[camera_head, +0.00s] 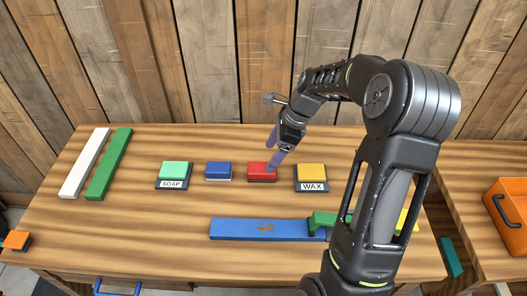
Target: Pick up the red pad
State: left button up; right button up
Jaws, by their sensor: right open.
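The red pad (261,172) lies on the wooden table in the middle of a row of coloured pads. My right gripper (273,150) is above and just behind it, with its fingers pointing down and one fingertip close to the pad's right side. The gripper is open, and I see nothing held in it. Whether a fingertip touches the pad I cannot tell. My left gripper is not in view.
A blue pad (218,171) sits left of the red one, a green pad (174,169) marked SOAP further left, and a yellow pad (311,172) marked WAX to the right. A blue strip (260,229) lies in front. White (84,163) and green bars (108,164) lie at left.

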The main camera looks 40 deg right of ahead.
aim_at(262, 168)
jog(key=shift+w+d, duration=0.25)
jog(key=shift+w, duration=0.05)
jog(key=shift+s+a+r, duration=0.1)
jog(key=shift+s+a, duration=0.05)
jog(key=shift+x, duration=1.35)
jog(key=shift+p+x, duration=0.7)
jog(key=shift+x, duration=1.9)
jog(key=shift+s+a, duration=0.1)
jog(key=c, duration=1.5)
